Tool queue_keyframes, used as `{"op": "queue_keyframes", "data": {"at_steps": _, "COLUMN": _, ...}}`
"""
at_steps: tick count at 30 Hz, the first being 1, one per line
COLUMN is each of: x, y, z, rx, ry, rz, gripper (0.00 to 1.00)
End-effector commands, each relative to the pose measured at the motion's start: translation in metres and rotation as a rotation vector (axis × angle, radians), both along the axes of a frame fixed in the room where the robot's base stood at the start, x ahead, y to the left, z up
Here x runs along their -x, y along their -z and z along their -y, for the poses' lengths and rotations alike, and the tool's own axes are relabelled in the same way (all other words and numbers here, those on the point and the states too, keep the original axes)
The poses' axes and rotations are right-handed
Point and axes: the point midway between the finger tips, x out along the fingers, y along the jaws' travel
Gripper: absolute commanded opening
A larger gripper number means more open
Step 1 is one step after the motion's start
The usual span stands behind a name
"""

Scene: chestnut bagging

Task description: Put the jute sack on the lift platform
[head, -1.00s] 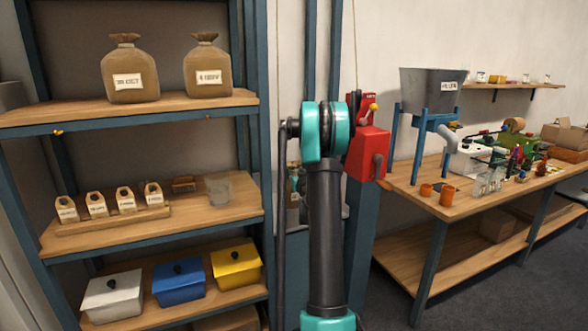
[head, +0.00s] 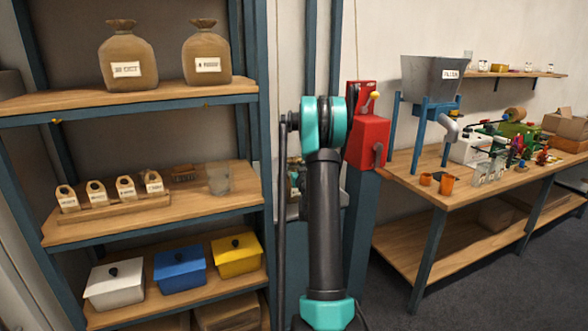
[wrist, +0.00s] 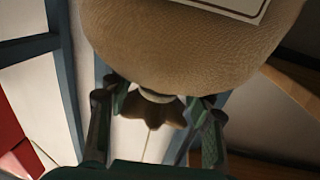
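In the wrist view a large brown jute sack (wrist: 185,45) fills the upper middle, with part of a pale label at the top edge. Its gathered neck points down in the picture between the two fingers of my gripper (wrist: 155,108), which look closed on it. In the head view my gripper and this sack are mostly hidden behind my arm. The lift has a blue post and a red winch box (head: 367,140) just right of my arm. A grey surface (head: 287,213) behind my arm may be the lift platform; most of it is hidden.
Two labelled sacks (head: 128,58) (head: 207,62) stand on the top shelf at left. Small bags in a wooden tray (head: 115,210) and a clear cup (head: 219,180) are below, then lidded boxes (head: 180,272). A workbench (head: 440,190) with a grey hopper (head: 433,78) stands at right.

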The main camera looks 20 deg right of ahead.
Motion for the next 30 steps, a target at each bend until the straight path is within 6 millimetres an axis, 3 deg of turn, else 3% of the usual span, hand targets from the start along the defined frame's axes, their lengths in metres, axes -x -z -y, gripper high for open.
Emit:
{"op": "queue_keyframes", "data": {"at_steps": 8, "x": 0.008, "y": -0.002, "z": 0.000, "rx": 0.000, "ry": 0.001, "rz": 0.000, "gripper": 0.51}}
{"op": "queue_keyframes", "data": {"at_steps": 21, "x": 0.091, "y": -0.002, "z": -0.010, "rx": 0.000, "ry": 0.002, "rz": 0.000, "gripper": 0.51}}
{"op": "queue_keyframes", "data": {"at_steps": 30, "x": 0.119, "y": -0.002, "z": -0.013, "rx": 0.000, "ry": 0.001, "rz": 0.000, "gripper": 0.51}}
